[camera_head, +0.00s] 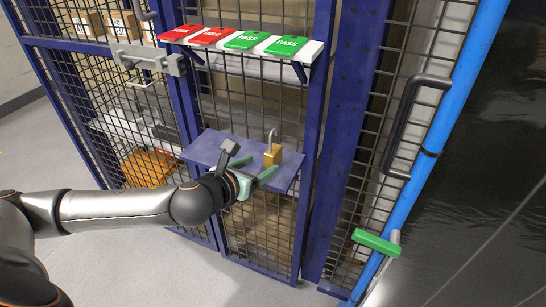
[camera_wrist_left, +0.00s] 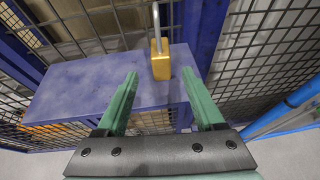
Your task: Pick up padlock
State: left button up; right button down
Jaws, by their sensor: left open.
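A brass padlock (camera_head: 273,155) with a grey shackle pointing up stands on a small blue shelf (camera_head: 207,150) on the mesh door. In the left wrist view the padlock (camera_wrist_left: 160,62) is beyond the fingertips, between their lines but closer to the right finger. My left gripper (camera_head: 254,172) is open and empty at the shelf's front edge, just short of the padlock. Its two green fingers (camera_wrist_left: 162,75) are spread apart in the left wrist view. My right gripper is in neither view.
A grey latch (camera_head: 148,60) is at upper left. A dark handle (camera_head: 404,120), a blue pole (camera_head: 452,100) and a green-handled lever (camera_head: 376,243) stand right. The shelf's left part is bare.

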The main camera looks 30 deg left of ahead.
aim_at(268, 160)
pick_arm(q)
jog(key=shift+b+x, duration=0.4)
jog(key=shift+x, duration=3.1)
jog(key=shift+d, duration=0.15)
jog(key=shift+r, duration=0.1)
grip_shut()
